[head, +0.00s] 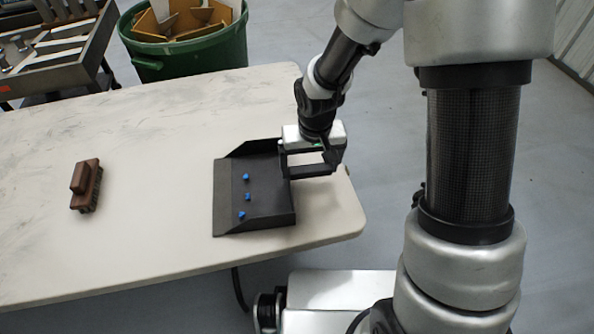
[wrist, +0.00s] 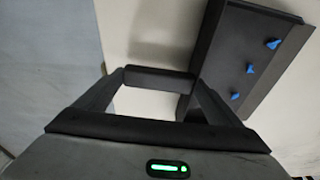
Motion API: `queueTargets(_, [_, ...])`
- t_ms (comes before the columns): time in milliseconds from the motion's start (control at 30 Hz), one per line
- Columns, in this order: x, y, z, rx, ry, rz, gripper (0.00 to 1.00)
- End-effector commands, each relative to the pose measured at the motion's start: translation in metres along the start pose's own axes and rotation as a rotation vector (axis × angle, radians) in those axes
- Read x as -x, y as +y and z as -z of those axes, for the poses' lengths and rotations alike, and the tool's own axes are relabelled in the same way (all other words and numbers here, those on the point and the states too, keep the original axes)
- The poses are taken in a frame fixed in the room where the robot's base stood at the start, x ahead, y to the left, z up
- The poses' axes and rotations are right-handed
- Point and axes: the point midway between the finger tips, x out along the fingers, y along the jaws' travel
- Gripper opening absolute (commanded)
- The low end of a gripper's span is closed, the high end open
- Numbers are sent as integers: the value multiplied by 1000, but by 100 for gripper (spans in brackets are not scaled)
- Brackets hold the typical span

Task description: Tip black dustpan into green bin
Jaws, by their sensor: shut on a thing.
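The black dustpan (head: 268,198) lies at the right end of the pale table, its wide open edge facing left. Three small blue pieces (head: 246,196) lie in it; the pan (wrist: 235,45) and the blue pieces (wrist: 250,69) also show in the wrist view. My gripper (head: 311,167) is at the dustpan's right side, shut on its handle; the exact contact is partly hidden. The fingers (wrist: 160,80) also show in the wrist view. The green bin (head: 190,61) stands beyond the table's far edge, holding brown and white scrap boards.
A wooden brush (head: 86,186) lies on the left of the table (head: 150,150). The tabletop between brush and dustpan is clear. A metal rack or bench (head: 55,55) stands at the far left beside the bin. Grey floor lies open behind the table.

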Motion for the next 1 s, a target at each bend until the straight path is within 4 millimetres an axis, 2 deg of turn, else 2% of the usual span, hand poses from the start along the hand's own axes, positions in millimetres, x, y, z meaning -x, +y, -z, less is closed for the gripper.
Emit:
queueTargets(300, [64, 0, 11, -1, 6, 0, 44])
queueTargets(433, [83, 0, 14, -1, 5, 0, 44])
queueTargets(600, [93, 0, 15, -1, 2, -1, 44])
queueTargets(1000, [94, 4, 14, -6, -1, 0, 44])
